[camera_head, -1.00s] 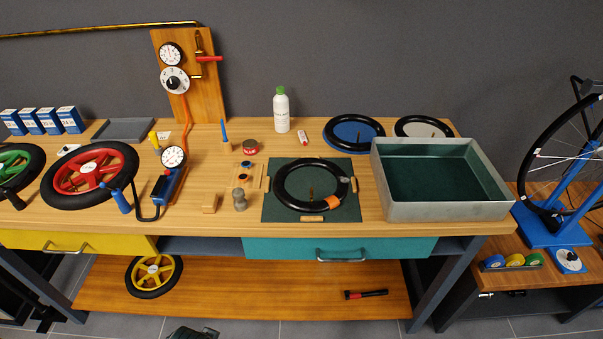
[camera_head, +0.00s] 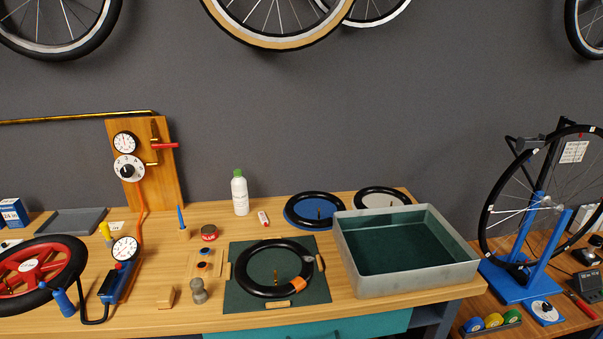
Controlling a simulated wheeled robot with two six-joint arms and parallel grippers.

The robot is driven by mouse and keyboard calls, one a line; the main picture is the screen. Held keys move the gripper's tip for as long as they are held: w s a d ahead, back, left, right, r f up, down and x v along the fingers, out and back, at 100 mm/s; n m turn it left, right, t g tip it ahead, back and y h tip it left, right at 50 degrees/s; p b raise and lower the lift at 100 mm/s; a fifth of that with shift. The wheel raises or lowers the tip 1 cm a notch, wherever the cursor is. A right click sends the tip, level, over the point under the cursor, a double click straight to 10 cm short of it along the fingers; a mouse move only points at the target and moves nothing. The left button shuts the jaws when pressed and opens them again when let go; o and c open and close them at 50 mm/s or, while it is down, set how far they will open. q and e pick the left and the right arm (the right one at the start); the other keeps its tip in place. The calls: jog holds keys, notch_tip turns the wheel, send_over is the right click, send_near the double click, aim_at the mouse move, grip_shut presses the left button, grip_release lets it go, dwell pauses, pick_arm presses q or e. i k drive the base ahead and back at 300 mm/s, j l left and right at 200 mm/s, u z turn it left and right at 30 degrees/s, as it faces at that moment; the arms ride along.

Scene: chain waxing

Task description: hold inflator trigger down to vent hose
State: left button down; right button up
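The inflator (camera_head: 117,283) lies on the bench at the left, a blue body with a red button and a round white gauge (camera_head: 125,249) at its upper end. An orange hose (camera_head: 141,204) runs from it up to the wooden regulator board (camera_head: 161,185). The board carries a small gauge (camera_head: 125,143), a dial with a black knob (camera_head: 128,169) and a red-handled valve (camera_head: 163,146). A black hose (camera_head: 92,321) with a blue-handled end (camera_head: 62,301) curves from the inflator toward the red wheel. Neither of my grippers shows.
A red wheel (camera_head: 32,266) lies left of the inflator. A green mat (camera_head: 237,293) with a black tube, a grey tank (camera_head: 410,281), a white bottle (camera_head: 240,195) and a red tin (camera_head: 209,233) stand to the right. A wheel stand (camera_head: 520,278) is at far right.

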aim_at(113, 274)
jog(key=u, duration=1.4)
